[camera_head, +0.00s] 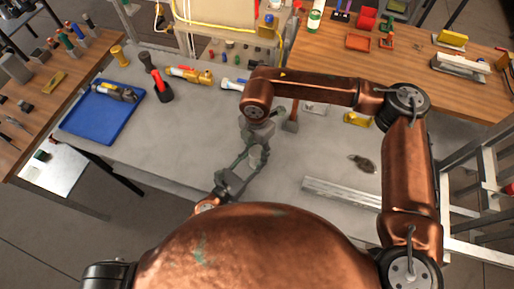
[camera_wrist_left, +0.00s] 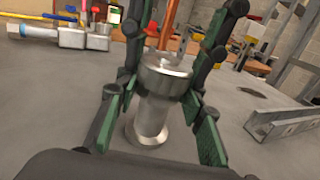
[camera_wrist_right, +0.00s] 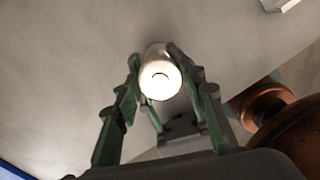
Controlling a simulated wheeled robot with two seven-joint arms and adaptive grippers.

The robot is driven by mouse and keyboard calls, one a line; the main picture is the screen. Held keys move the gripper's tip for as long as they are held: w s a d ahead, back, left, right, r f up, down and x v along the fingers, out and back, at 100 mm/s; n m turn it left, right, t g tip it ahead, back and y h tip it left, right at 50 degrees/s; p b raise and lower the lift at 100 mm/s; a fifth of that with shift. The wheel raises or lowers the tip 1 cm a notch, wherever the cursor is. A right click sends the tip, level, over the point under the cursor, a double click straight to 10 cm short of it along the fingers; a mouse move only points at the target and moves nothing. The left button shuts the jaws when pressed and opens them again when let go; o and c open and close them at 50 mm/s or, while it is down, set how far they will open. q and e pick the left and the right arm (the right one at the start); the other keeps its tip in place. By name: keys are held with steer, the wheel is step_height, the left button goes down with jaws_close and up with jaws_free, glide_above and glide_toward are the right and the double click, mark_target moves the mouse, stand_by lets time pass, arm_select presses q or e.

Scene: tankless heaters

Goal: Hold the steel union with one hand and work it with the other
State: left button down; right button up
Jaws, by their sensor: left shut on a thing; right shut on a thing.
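The steel union (camera_wrist_left: 153,115) is a shiny, roughly upright cylinder with a wider upper part and a flared base. In the head view it is a small pale piece (camera_head: 256,155) largely covered by my grippers. My left gripper (camera_head: 245,166) comes at it from the front left, its green-padded fingers (camera_wrist_left: 156,98) on either side and shut on it. My right gripper (camera_head: 254,143) reaches down from above and is shut on its upper part. The right wrist view shows the union's round, bright end (camera_wrist_right: 160,81) between the right fingertips (camera_wrist_right: 154,55). The exact contact points are partly hidden.
A grey workbench (camera_head: 165,147) carries a blue tray (camera_head: 92,120) at left, a red-and-black tool (camera_head: 158,84) and brass-and-white fittings (camera_head: 192,75) behind. A metal channel (camera_head: 350,195) lies at right, near a small dark piece (camera_head: 362,164). A brush-like tool (camera_head: 291,122) lies behind my grippers.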

stand_by(0.6)
steer(key=o, duration=1.3)
steer(key=shift+r, duration=2.3)
arm_select(q)
steer(key=c, duration=1.2)
jaws_free()
